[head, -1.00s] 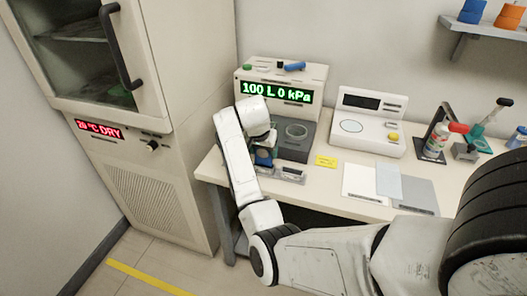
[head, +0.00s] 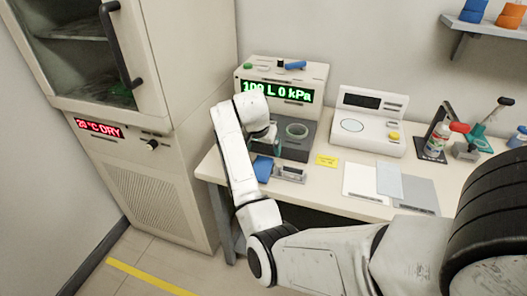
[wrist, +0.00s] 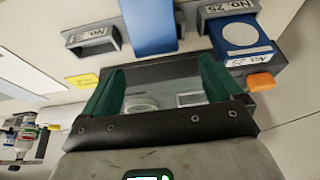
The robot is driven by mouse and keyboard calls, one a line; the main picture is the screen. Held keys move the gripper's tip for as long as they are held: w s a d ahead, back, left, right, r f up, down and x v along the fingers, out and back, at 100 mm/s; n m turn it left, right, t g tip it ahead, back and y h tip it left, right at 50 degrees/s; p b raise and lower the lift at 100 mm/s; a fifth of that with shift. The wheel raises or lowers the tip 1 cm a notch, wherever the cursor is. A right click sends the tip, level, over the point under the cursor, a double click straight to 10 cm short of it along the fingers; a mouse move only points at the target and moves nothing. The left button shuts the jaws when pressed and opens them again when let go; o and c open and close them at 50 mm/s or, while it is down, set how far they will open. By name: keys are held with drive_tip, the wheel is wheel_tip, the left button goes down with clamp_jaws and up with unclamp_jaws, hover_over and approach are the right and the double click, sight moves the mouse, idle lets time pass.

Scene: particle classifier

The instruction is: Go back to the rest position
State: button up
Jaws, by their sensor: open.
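My gripper (wrist: 160,88) is open in the wrist view, its two green fingers apart with nothing held between them. In the head view my gripper (head: 272,143) is partly hidden by my wrist, just left of the dark round-holed base (head: 297,147) of the instrument. That instrument (head: 279,72) has a green display of "100 L 0 kPa", partly covered by my arm. A blue piece (head: 262,169) is at the table's front edge below my gripper; a blue strip (wrist: 150,25) shows beyond my fingers in the wrist view.
The cream table (head: 330,205) also holds a white device (head: 368,121), a yellow tag (head: 326,161), pale sheets (head: 365,183) and bottles at right. A tall cabinet (head: 150,190) reading "20 °C DRY" stands close at left. A small holder (head: 289,174) sits near the front edge.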

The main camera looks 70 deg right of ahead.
drive_tip(key=v, duration=0.9)
drive_tip(key=s+a+f+n, duration=0.4)
drive_tip(key=a+f+n, duration=0.5)
drive_tip(key=a+f, duration=0.5)
drive_tip(key=s+a+f+n+y, duration=0.2)
drive_tip(key=s+a+f+n, duration=0.1)
drive_tip(key=s+a, duration=0.3)
drive_tip(key=s+a+f+n+y, duration=0.2)
drive_tip(key=s+a+f+n, duration=0.2)
drive_tip(key=s+a, duration=0.3)
drive_tip(key=a, duration=0.3)
drive_tip(key=shift+a+f+n+t, duration=0.25)
drive_tip(key=shift+a+n+t, duration=0.05)
drive_tip(key=shift+a+n, duration=0.1)
